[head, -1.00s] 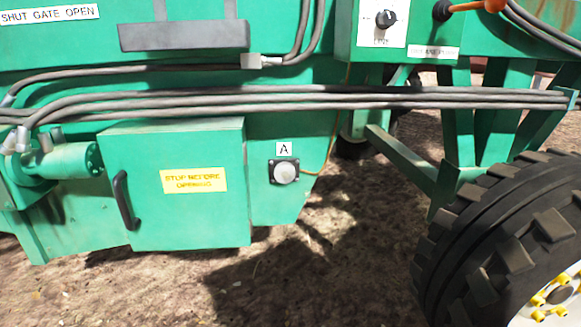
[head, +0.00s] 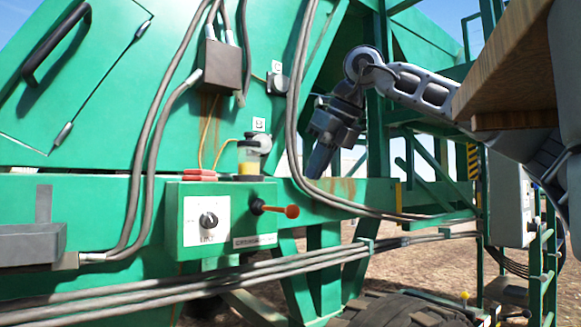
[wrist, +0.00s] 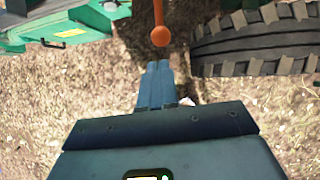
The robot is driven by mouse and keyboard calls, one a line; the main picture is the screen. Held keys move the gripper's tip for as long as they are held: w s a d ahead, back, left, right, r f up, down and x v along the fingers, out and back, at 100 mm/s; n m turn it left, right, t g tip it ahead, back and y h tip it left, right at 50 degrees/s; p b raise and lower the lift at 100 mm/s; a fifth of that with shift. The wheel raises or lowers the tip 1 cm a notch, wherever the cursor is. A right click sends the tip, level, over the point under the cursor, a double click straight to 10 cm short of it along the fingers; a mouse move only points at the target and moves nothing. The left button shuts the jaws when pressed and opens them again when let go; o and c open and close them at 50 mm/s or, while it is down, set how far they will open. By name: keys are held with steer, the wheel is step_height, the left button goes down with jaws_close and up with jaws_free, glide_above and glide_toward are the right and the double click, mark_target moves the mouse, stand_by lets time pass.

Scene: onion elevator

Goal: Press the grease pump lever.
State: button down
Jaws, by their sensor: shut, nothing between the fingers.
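My gripper (head: 314,170) points down, above and to the right of the lever in the head view. In the wrist view my gripper's fingers (wrist: 157,66) are together with nothing between them. I cannot tell how far the knob lies from the fingertips in depth.
A white dial panel (head: 208,218) is on the box left of the lever. Grey hoses (head: 297,95) run down close to my gripper. A large tyre (wrist: 255,42) is below right.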

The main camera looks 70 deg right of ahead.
mark_target(292, 207)
steer(key=w+a+r+g+h+p, duration=0.1)
steer(key=w+r+g+p, duration=0.4)
steer(key=p, duration=1.3)
step_height(292, 207, up, 4)
steer(key=shift+a+f+m+p, duration=0.2)
steer(key=shift+a+m+p, duration=0.2)
steer(key=shift+a, duration=0.25)
steer(key=shift+f, duration=0.1)
steer(key=p+x, duration=0.3)
steer(key=x, duration=1.1)
steer(key=shift+s, duration=0.1)
